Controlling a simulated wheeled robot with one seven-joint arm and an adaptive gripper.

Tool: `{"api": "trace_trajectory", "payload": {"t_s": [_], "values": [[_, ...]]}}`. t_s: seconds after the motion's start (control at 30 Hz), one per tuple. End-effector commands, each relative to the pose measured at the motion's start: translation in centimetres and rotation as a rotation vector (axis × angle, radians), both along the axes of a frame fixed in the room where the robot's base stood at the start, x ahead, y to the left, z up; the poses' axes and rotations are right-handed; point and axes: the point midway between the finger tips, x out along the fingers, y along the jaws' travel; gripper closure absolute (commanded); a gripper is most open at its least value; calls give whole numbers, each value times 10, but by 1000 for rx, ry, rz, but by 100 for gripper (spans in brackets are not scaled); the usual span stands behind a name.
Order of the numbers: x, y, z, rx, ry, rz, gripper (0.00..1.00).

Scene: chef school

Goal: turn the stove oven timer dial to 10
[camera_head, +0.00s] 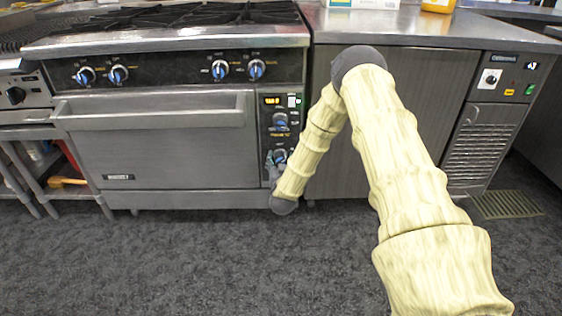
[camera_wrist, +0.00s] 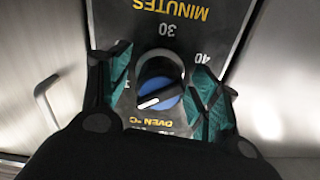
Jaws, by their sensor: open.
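The oven timer dial (camera_wrist: 160,92) is a round blue and black knob with a white line across it. In the wrist view it is upside down, with the numbers 30 and 40 and the word MINUTES above it; the white line lies nearly level, toward the left. My gripper (camera_wrist: 164,90) is open, with one teal-padded finger on each side of the dial. I cannot tell whether either finger touches it.
The oven door (camera_head: 170,150) with its long handle is left of the panel. Another dial (camera_head: 281,121) and a lit display (camera_head: 272,100) are higher on the panel. Burner knobs (camera_head: 220,69) line the stove front. A grey cabinet (camera_head: 430,85) stands right; the carpet (camera_head: 200,260) ahead is clear.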

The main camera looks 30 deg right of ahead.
Motion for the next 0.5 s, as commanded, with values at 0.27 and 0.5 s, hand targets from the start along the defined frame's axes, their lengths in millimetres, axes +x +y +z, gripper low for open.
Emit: {"api": "trace_trajectory", "payload": {"t_s": [0.27,0.5], "values": [[0,0,0,0,0,0,69],[-1,0,0,11,-5,-1,83]]}}
